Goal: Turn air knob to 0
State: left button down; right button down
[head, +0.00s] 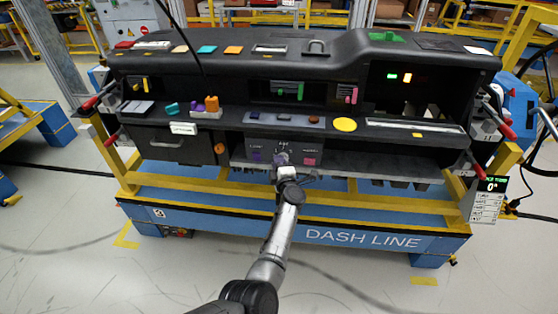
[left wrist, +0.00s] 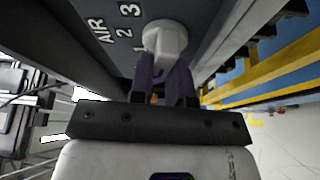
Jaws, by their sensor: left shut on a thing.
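The air knob (left wrist: 165,40) is a pale round knob on the dark panel in the left wrist view. The word AIR and the digits 2 and 3 show beside it; a further mark is partly covered by it. My left gripper (left wrist: 164,75) has its two purple fingers shut on the knob. In the head view my left gripper (head: 281,160) is at the middle of the lower panel (head: 317,146) of the dashboard, and hides most of the knob. The knob's pointer cannot be made out. My right gripper is not in view.
The black dashboard (head: 225,66) rests on a blue and yellow stand (head: 220,223). A small screen (head: 492,186) at the right reads 0°. The floor in front is clear.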

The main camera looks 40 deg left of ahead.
pick_arm(q)
jog(key=shift+f+n+h+p, duration=0.1)
jog(key=shift+n+h+p, duration=0.25)
jog(key=shift+n, duration=0.45)
jog(key=shift+f+g, duration=0.1)
jog(key=shift+g, duration=0.2)
jog(key=c, duration=1.1)
grip_release()
jog(key=shift+p+v, duration=1.4)
jog(key=shift+v, duration=2.3)
